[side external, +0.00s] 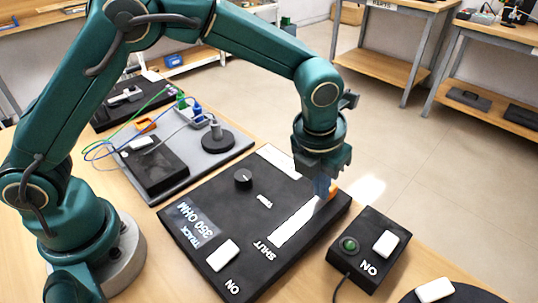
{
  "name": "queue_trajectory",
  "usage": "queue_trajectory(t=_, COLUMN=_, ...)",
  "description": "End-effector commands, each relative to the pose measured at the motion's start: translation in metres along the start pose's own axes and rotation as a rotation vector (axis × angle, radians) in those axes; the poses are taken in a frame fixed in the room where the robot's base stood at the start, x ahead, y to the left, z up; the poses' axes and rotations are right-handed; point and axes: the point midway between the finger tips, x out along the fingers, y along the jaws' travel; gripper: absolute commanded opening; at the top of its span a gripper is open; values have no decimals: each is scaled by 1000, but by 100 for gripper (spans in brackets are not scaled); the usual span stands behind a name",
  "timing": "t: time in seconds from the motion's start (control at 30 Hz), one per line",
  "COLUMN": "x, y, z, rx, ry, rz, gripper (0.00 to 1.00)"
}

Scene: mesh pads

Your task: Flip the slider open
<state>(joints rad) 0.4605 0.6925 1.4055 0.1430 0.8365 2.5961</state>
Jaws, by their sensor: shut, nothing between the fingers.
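A black panel (203,258) lies on the table, with a white slider track (293,222) along its right side. The word SHUT is printed by the track's near end. My gripper (322,192) is shut and points down at the track's far end, by the panel's right edge.
The panel also has a black knob (243,179) and a white rocker switch (222,255). A black box (369,250) with a green button and white switch stands close on the right. A grey board (187,160) with cables lies to the left.

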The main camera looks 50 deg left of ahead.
Motion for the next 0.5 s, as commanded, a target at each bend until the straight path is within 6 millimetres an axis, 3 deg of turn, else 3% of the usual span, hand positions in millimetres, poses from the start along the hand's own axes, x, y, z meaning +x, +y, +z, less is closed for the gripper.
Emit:
queue_trajectory(t=0.17, x=-2, y=0, z=-1, rx=1, ry=-17, rz=-3, gripper=0)
queue_trajectory(t=0.47, x=-11, y=0, z=-42, rx=3, ry=-2, rz=-1, gripper=0)
queue_trajectory(t=0.5, x=-24, y=-1, z=-37, rx=0, ry=-11, rz=-5, gripper=0)
